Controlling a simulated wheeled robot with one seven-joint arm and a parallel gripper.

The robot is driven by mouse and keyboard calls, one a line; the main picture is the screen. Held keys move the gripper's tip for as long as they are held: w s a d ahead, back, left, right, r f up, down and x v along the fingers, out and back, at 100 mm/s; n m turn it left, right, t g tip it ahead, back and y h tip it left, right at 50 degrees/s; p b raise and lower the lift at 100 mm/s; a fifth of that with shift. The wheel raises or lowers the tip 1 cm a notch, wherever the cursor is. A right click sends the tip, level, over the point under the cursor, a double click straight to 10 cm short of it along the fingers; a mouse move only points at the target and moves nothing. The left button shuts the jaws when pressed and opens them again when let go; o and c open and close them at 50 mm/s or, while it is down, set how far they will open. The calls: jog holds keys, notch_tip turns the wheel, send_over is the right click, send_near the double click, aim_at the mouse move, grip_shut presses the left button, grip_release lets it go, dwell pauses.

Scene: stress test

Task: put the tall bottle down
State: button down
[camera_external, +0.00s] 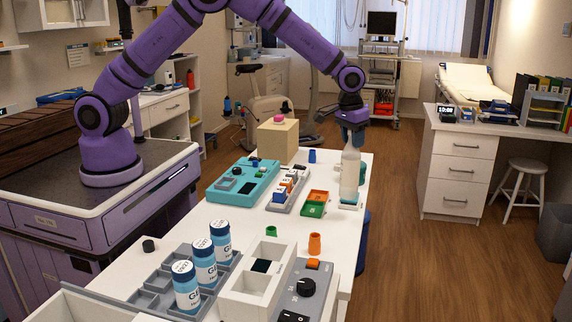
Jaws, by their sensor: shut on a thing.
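The tall bottle (349,175) is pale and translucent, with a narrow neck, and looks upright near the right edge of the white table. My gripper (352,132) comes down from above and is shut on the bottle at its neck. The gripper's fingers hide the bottle's top. The bottle's base is at a small white and teal pad (348,206). I cannot tell whether it touches the pad or is just above it.
An orange and green tray (315,204) lies just left of the bottle. A teal round thing (361,174) is partly hidden behind it. A beige box with a pink button (278,141), a teal device (237,179) and several blue bottles (204,262) stand farther left.

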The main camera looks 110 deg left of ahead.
aim_at(351, 161)
jog(key=shift+f, duration=3.7)
jog(key=c, duration=0.7)
grip_release()
